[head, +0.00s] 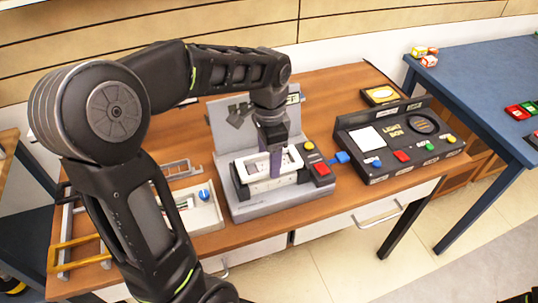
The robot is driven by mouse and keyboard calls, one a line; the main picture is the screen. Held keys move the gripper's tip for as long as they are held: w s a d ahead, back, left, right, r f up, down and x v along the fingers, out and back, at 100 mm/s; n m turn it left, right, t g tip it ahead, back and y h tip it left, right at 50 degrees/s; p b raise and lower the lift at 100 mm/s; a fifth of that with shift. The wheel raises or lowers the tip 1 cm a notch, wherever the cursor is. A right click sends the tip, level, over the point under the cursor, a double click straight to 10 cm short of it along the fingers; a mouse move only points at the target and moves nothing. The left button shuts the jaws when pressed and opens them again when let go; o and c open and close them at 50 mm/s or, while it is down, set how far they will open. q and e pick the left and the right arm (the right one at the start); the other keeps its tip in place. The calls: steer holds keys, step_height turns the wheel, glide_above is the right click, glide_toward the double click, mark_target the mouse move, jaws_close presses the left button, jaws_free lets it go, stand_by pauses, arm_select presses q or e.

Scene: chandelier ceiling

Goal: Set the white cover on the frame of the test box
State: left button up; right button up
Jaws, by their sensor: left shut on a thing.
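The grey test box (285,208) stands on the wooden table with an upright grey back panel (224,125). The white cover (247,173), a rectangular piece with an opening in its middle, is at the top of the box's central area. My left gripper (275,163) points down from above and is shut on the cover. Whether the cover rests on the frame or is slightly above it, I cannot tell. The gripper hides part of the cover and back panel. My right gripper is not in view.
A black console (390,165) with coloured buttons stands to the right, near a blue connector (341,157). A light tray (203,217) with a blue knob lies left of the box. A blue table (470,80) holding small items stands at the far right.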

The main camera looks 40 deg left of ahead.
arm_select(q)
steer(key=shift+f, duration=0.45)
steer(key=shift+f, duration=0.1)
stand_by(0.4)
steer(key=o, duration=1.4)
steer(key=shift+o, duration=0.2)
steer(key=shift+r+p, duration=2.3)
steer(key=shift+r, duration=0.75)
